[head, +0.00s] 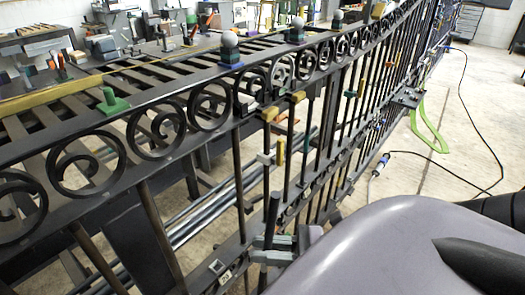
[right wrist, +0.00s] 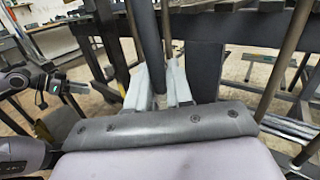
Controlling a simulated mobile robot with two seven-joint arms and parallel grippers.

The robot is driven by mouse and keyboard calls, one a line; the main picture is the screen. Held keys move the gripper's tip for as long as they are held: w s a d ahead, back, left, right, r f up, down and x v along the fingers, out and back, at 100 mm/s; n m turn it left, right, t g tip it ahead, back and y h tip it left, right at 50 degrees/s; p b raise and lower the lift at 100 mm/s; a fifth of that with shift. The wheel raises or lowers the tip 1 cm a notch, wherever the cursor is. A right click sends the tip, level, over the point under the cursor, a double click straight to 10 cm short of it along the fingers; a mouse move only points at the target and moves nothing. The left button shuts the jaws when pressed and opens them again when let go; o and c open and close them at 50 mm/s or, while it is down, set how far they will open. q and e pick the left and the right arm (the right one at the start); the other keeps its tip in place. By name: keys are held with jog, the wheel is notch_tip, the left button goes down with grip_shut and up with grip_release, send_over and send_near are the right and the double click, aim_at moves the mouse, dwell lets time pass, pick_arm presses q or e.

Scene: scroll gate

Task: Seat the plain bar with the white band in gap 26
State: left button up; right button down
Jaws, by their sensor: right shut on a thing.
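The dark gate has a scrollwork upper rail (head: 160,130) crossing the head view, with upright bars and gaps below it. My right gripper (head: 272,243) is shut on a plain dark bar (head: 273,208) near the lower rail. The bar stands nearly upright, slightly tilted, and its lower end runs below the jaws. In the right wrist view the pale fingers (right wrist: 164,85) close around the bar (right wrist: 146,32). I cannot make out its white band. Small plates (head: 217,267) sit on the lower rail; their numbers are too small to read.
Yellow clamps (head: 269,114) and grey blocks grip bars right of the held bar. Round knobs (head: 229,42) stand on the upper rail. A cluttered workbench (head: 120,40) lies behind. Cables and a green hose (head: 428,125) lie on the open floor at right.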

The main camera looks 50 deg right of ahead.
jog(key=w+a+b, duration=0.1)
jog(key=w+b, duration=0.6)
jog(key=w, duration=0.8)
jog(key=shift+w+f, duration=0.3)
jog(key=shift+f, duration=0.05)
dwell(0.7)
jog(key=shift+a, duration=0.1)
jog(key=shift+f+b, duration=1.05)
jog(key=shift+b, duration=0.15)
dwell(0.7)
jog(key=shift+w+f+m+h+p, duration=0.15)
jog(key=shift+w+m+h+p, duration=0.35)
jog(key=shift+w, duration=0.65)
dwell(0.8)
jog(key=c, duration=0.9)
grip_release()
jog(key=shift+w, duration=0.1)
jog(key=shift+c, duration=0.2)
